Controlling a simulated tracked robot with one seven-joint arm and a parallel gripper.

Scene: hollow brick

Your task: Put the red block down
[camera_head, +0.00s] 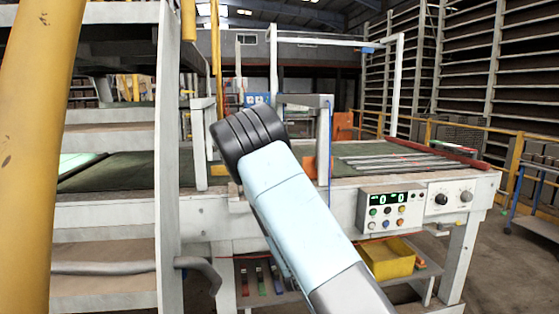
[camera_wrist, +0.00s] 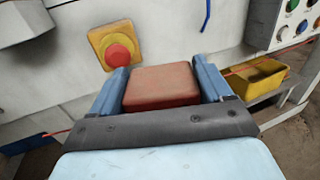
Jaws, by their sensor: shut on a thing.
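The red block (camera_wrist: 162,86) shows in the wrist view, between the two blue fingers of my gripper (camera_wrist: 162,72). The fingers are shut on its left and right sides. The block is held in front of the pale side of a machine (camera_wrist: 55,88). I cannot tell whether its underside touches anything. In the head view my arm reaches up and away from the lower right, and its bulk hides the gripper and the block.
A red push button (camera_wrist: 118,55) on a yellow plate sits on the machine side, left of the block. A yellow bin (camera_head: 388,260) stands on a low shelf under the control box (camera_head: 392,209). The green bench top (camera_head: 355,157) has metal bars on it. A yellow post (camera_head: 35,140) stands at left.

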